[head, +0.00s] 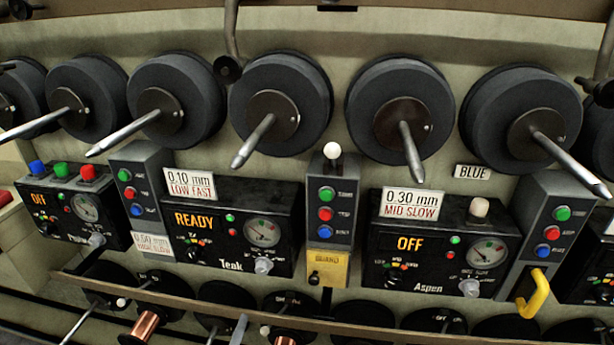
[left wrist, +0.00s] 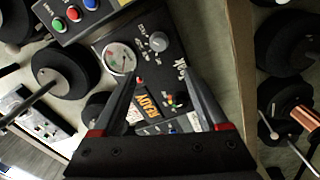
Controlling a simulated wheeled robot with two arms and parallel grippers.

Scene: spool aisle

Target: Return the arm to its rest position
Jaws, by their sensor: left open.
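My left gripper (left wrist: 160,76) shows in the left wrist view with its two grey fingers apart and nothing between them. Behind the fingers is the Teak control box (left wrist: 208,55), seen turned over, with its lit READY display partly between them. In the head view the Teak box (head: 225,271) stands left of centre, with an orange READY display, a round gauge and a pale knob. A small grey piece at the bottom edge of the head view may be part of my left gripper; I cannot tell. My right gripper is not in view.
Dark spools (head: 280,85) with protruding metal rods line the wall above. The Aspen box (head: 430,275) reads OFF, right of a yellow GUARD block (head: 327,268). A yellow hook handle (head: 537,295) sticks out at right. A rail (head: 350,322) crosses in front of lower spools and copper reels.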

